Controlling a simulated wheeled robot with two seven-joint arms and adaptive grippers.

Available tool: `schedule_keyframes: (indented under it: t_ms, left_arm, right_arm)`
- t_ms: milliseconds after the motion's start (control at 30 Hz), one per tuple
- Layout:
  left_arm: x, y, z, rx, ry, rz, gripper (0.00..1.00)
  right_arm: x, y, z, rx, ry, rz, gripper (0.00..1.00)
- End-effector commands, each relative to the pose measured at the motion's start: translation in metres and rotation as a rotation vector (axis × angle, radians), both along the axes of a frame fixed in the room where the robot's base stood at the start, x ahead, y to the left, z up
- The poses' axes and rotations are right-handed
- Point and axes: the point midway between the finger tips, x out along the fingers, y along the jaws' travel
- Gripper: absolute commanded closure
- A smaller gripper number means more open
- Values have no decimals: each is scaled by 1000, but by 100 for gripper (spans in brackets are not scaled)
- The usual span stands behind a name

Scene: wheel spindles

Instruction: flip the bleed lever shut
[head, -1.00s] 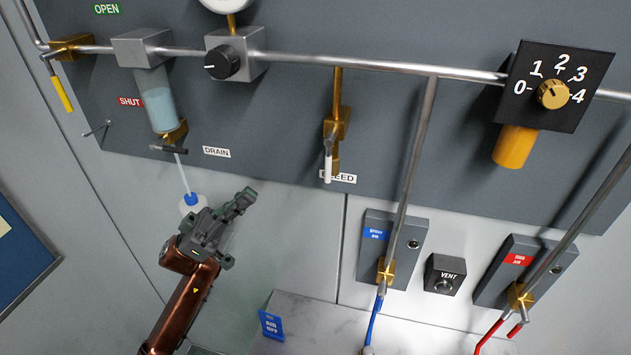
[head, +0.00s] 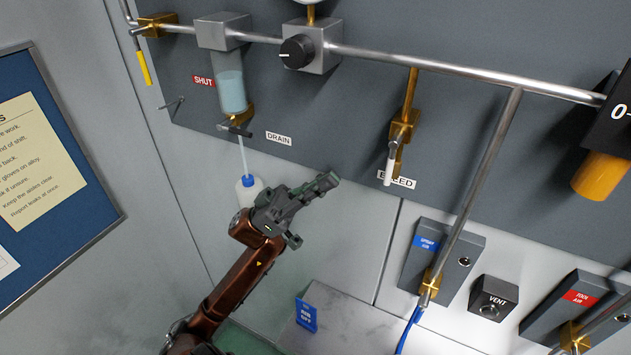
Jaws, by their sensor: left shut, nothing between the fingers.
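The bleed lever (head: 389,172) has a white grip and hangs down from a brass valve (head: 404,130) below the main pipe. Its grip covers part of the BLEED label (head: 397,180) on the grey panel. My left gripper (head: 332,181) is shut and empty, to the left of the lever and apart from it, pointing up and right. My right gripper is not in view.
A steel pipe (head: 484,170) slants down right of the lever. Below are the VENT box (head: 494,298) and a blue tag (head: 306,314). The wall between gripper and lever is clear.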

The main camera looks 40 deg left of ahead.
Motion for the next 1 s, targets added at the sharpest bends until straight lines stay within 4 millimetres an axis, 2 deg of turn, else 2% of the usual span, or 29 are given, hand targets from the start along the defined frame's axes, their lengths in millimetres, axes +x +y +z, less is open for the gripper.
schedule_keyframes:
  t_ms: [33,200,500,1000]
  left_arm:
    - [2,-7,13,0,-5,-1,100]
    - [13,-29,36,-2,-3,-2,100]
    - [28,-60,32,-2,0,0,100]
    - [31,-64,30,-5,-1,0,100]
  right_arm:
    - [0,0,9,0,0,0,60]
    - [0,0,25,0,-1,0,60]
    - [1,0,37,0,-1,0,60]
    - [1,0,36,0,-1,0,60]
